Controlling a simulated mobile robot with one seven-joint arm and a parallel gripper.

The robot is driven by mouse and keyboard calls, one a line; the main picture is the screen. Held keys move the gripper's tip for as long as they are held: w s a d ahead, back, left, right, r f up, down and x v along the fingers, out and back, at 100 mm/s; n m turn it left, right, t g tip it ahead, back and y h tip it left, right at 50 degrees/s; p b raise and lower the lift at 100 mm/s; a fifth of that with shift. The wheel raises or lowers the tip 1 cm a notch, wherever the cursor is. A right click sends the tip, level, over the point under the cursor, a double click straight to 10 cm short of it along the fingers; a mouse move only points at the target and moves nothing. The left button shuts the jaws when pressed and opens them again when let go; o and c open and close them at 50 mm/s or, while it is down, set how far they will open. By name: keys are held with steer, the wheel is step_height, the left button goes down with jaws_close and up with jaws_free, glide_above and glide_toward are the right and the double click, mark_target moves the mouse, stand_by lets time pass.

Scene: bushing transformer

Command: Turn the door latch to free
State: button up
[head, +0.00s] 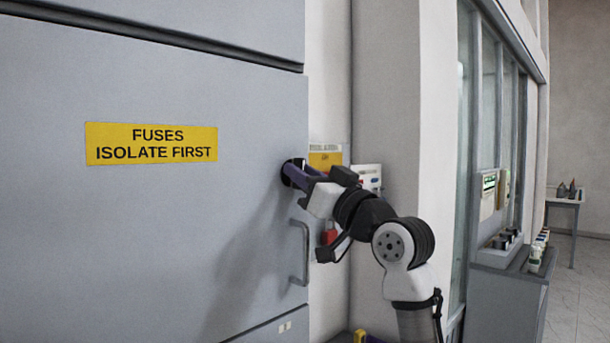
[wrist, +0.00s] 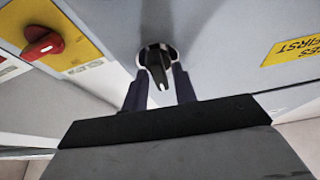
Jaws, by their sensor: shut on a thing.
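The grey cabinet door (head: 150,225) fills the left of the head view. The door latch is a dark knob with a white mark, in a round plate at the door's right edge; it shows in the wrist view (wrist: 158,68). My gripper (head: 297,174) reaches it from the right, and in the wrist view its two fingers (wrist: 158,85) stand on either side of the knob, shut on it. The white mark points toward the gripper in the wrist view. In the head view the fingers hide most of the latch.
A grey door handle (head: 302,252) is below my gripper. A red rotary switch on a yellow plate (wrist: 45,45) is beside the door. A yellow sign (head: 152,143) reads "FUSES ISOLATE FIRST". A grey bench (head: 505,290) with small items stands at the right.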

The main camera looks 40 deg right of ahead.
steer(key=m+h, duration=0.1)
steer(key=m, duration=0.2)
steer(key=m+h+p, duration=0.1)
steer(key=m+h, duration=0.1)
steer(key=m, duration=0.2)
steer(key=shift+r+g, duration=0.15)
steer(key=shift+g, duration=0.25)
steer(key=m+h+p, duration=0.1)
steer(key=m, duration=0.2)
steer(key=m+g+h+p, duration=0.1)
steer(key=m, duration=0.2)
steer(key=shift+a+h, duration=0.1)
steer(key=shift+h, duration=0.3)
steer(key=m+g, duration=0.2)
steer(key=m, duration=0.2)
steer(key=shift+h, duration=0.3)
steer(key=shift+m+g, duration=0.7)
steer(key=shift+m, duration=1.2)
steer(key=o, duration=0.6)
steer(key=shift+o, duration=0.2)
